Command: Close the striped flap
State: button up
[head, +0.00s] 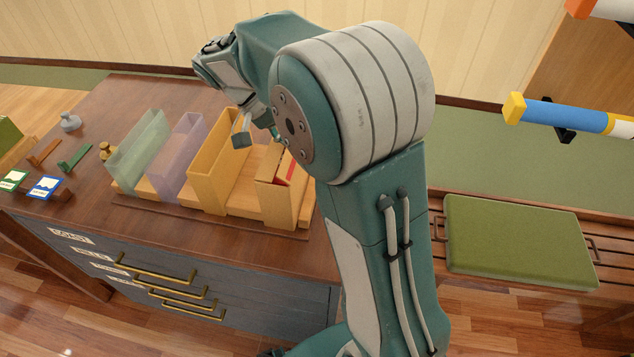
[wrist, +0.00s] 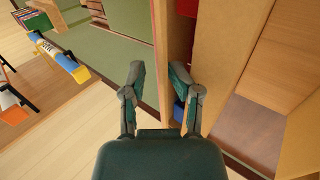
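I cannot make out a striped flap in either view; my arm hides part of the row of bins at its right end. My gripper (head: 258,137) is over the yellow bin (head: 212,178) and the right-end tan bin (head: 268,197) in the head view. In the wrist view, my gripper (wrist: 160,75) is open, its two fingers apart. The edge of a tan panel (wrist: 158,35) shows between the fingertips, with a wider tan panel (wrist: 238,45) to the right. I cannot tell whether a finger touches either panel. A red piece (head: 285,170) shows inside the right-end bin.
A green translucent bin (head: 138,155) and a purple one (head: 178,160) stand left on the dark wooden cabinet top (head: 95,110). Small stamps and cards lie farther left. A green cushion (head: 515,240) lies on the bench at right. A blue, yellow and white bar (head: 565,115) sticks out above it.

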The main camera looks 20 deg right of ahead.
jog(key=shift+s+d+r+t+y, duration=0.2)
jog(key=shift+d+r+t+y, duration=0.05)
jog(key=shift+t+y, duration=0.5)
jog(key=v, duration=1.1)
jog(key=s+f+n+t+y, duration=0.2)
jog(key=s+f+n+t, duration=0.1)
jog(key=s, duration=0.7)
jog(key=s+d+f+n+t+y, duration=0.1)
jog(key=s+f+n+t+y, duration=0.1)
jog(key=s, duration=0.8)
jog(key=shift+s+d+f+n+t+y, duration=0.35)
jog(key=shift+n+t, duration=0.75)
jog(key=shift+t, duration=0.75)
jog(key=shift+a+f, duration=0.1)
